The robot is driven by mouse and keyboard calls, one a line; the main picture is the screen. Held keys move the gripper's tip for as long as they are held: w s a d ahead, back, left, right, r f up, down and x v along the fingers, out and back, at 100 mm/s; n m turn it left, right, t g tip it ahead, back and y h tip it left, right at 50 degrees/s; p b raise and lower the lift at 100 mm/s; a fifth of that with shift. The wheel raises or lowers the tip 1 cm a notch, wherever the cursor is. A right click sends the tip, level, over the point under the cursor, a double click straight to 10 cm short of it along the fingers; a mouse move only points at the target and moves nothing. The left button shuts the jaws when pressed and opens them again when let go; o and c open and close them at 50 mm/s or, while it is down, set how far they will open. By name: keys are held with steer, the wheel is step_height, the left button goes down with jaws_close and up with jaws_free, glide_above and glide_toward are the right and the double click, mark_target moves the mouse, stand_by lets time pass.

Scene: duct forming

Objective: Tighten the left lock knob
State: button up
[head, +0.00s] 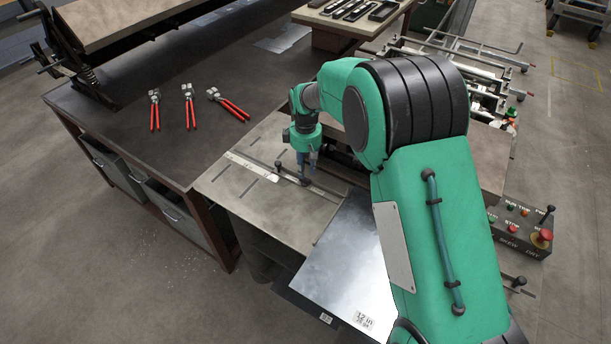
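The forming machine's grey metal bed (245,200) has a pale scale strip and slots. A small black knob (278,166) stands on it, just left of my gripper. A second black knob-like part (304,181) sits on the dark bar directly below my gripper. I cannot tell for sure which is the left lock knob. My gripper (304,163) points down over the bed, close to this second part. Its fingers are small and dark here, so their opening and any contact are unclear. My green arm hides much of the machine on the right.
A shiny sheet (345,265) lies on the front of the machine. A control box (520,228) with a red button stands at right, with another black knob (519,282) below it. Red-handled pliers (190,108) lie on the dark bench (150,75) at left.

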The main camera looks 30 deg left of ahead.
mark_target(305, 181)
steer(key=shift+f, duration=1.8)
jaws_close()
